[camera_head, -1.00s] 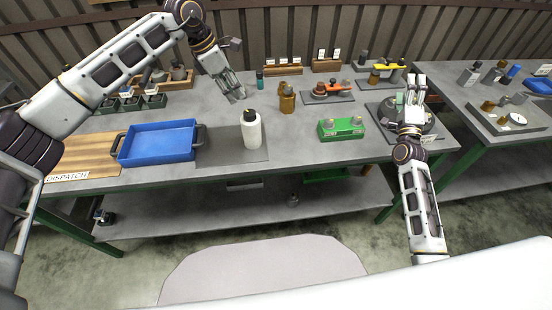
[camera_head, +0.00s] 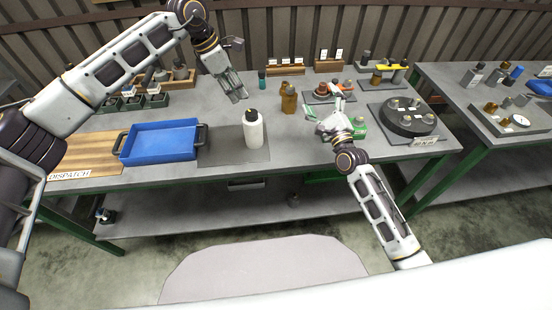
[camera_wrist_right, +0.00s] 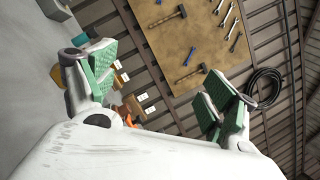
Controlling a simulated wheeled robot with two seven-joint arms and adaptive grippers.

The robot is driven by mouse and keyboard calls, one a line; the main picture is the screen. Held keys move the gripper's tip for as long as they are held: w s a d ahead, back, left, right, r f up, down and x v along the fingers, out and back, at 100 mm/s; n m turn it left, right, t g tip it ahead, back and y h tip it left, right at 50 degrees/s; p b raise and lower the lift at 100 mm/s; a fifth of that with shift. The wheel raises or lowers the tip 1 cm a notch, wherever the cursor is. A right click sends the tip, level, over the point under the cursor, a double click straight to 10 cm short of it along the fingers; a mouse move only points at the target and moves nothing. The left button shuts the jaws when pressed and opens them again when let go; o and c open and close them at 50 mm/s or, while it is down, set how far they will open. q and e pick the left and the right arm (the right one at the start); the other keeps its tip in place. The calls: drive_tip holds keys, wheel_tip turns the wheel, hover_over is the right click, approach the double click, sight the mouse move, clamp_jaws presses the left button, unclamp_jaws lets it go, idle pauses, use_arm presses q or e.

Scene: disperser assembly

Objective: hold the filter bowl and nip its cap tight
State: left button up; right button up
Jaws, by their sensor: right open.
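A white cylindrical vessel with a black cap (camera_head: 253,130), which I take to be the filter bowl, stands upright on a dark grey mat near the bench front. A small yellow mark shows on top of the cap. Whether the cap is tight cannot be told. My left gripper (camera_head: 236,91) hangs behind and left of the vessel, apart from it; its jaw opening is unclear. My right gripper (camera_head: 323,108) is open to the right of the vessel, not touching it. In the right wrist view, the green finger pads (camera_wrist_right: 155,82) are wide apart with nothing between them.
A blue tray (camera_head: 160,126) stands left of the mat. An amber bottle (camera_head: 288,103) stands behind the vessel. A green block (camera_head: 359,127) is partly hidden by my right gripper. A round dark fixture (camera_head: 404,126) lies farther right. The bench front between tray and vessel is clear.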

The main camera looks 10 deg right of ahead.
drive_tip(key=s+a+f+m+g+y, duration=0.25)
drive_tip(key=s+a+f, duration=0.2)
drive_tip(key=a, duration=0.45)
drive_tip(key=m+g+y, duration=0.1)
drive_tip(key=m+g, duration=0.1)
drive_tip(key=m, duration=0.2)
approach(254, 134)
wheel_tip(254, 134, down, 3)
drive_tip(key=d, duration=0.2)
drive_tip(key=shift+s+f, duration=0.1)
drive_tip(key=shift+x, duration=6.95)
drive_tip(key=shift+a, duration=0.1)
